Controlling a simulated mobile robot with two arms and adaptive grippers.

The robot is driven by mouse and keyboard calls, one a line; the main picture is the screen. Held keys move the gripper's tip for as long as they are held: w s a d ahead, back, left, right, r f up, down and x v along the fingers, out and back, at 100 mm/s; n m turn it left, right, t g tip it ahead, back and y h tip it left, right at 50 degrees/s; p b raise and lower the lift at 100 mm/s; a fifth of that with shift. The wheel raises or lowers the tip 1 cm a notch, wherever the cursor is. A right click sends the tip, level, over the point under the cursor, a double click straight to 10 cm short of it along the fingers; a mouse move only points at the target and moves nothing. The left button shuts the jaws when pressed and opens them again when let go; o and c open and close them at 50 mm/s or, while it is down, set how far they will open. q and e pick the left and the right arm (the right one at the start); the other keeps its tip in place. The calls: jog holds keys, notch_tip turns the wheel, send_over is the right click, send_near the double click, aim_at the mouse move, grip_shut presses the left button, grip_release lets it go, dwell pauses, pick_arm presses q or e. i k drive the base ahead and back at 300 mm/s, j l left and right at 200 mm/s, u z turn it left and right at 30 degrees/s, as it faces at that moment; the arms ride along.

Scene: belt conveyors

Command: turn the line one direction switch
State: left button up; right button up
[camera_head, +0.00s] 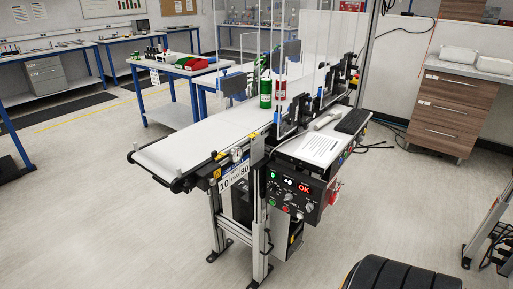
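A black control panel (294,196) is fixed to the near side of a belt conveyor (195,148). It carries a green "0" display, a white "+0" display and a red "OK" display. Several small knobs and buttons sit below and beside the displays, including a green one and a red one. I cannot tell which of them is the line one direction switch, or how it is set. A label reading "10" and "80" (233,178) hangs to the left of the panel. Neither of my grippers shows in the head view.
A green can (265,94) and a red can (280,90) stand on the conveyor. A paper sheet (319,149) and black keyboard (353,121) lie on the shelf above the panel. A drawer cabinet (447,112) stands right. The floor before the conveyor is mostly clear.

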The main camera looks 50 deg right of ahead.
aim_at(289, 197)
jog(key=i+z, duration=0.45)
jog(key=i+j+z, duration=0.2)
jog(key=z, duration=0.2)
jog(key=i+j+z, duration=0.3)
jog(key=z, duration=0.15)
jog(key=i, duration=0.1)
